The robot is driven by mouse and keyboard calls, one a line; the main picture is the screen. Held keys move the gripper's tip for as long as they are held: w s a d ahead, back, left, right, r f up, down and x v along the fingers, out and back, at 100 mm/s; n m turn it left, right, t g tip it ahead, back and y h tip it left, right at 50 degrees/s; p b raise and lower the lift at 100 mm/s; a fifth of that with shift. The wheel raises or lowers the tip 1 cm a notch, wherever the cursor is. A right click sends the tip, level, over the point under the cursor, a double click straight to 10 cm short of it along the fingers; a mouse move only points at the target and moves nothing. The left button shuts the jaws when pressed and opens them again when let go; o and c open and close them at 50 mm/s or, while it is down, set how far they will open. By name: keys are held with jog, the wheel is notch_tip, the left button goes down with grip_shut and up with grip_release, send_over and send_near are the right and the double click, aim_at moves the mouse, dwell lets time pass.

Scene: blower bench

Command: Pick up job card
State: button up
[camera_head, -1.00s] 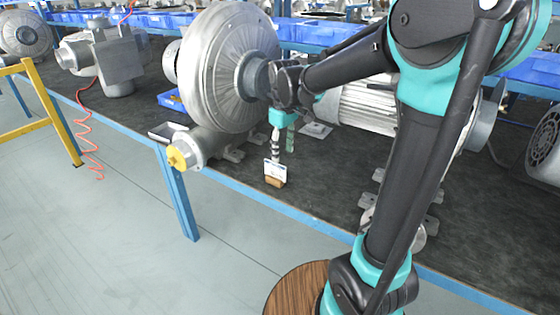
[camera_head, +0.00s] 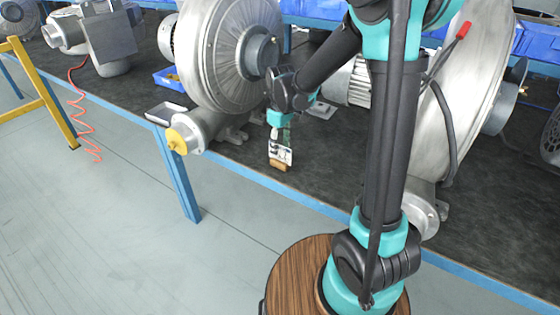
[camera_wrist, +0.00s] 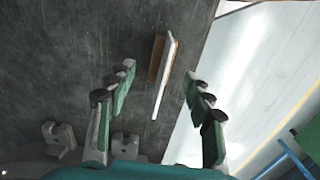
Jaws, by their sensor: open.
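The job card (camera_head: 281,154) is a small white card standing in a wooden holder (camera_head: 278,165) near the front edge of the dark bench top. In the wrist view the card (camera_wrist: 162,80) shows edge-on as a thin white strip, with the brown holder (camera_wrist: 156,57) beside it. My gripper (camera_head: 280,136) points down just above and around the card's upper part. In the wrist view my gripper (camera_wrist: 159,73) is open, one finger to each side of the card, with gaps on both sides. I cannot tell how far the fingertips reach down along the card.
A large grey blower (camera_head: 228,55) stands behind and left of the card, with a yellow-capped pipe (camera_head: 177,141) at the bench edge. Another big blower (camera_head: 470,90) is on the right. A grey tray (camera_head: 165,113) lies left.

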aim_at(280, 160)
jog(key=shift+a+f, duration=0.1)
jog(key=shift+f, duration=2.95)
jog(key=shift+c, duration=0.4)
grip_shut()
jog(key=shift+r, duration=0.15)
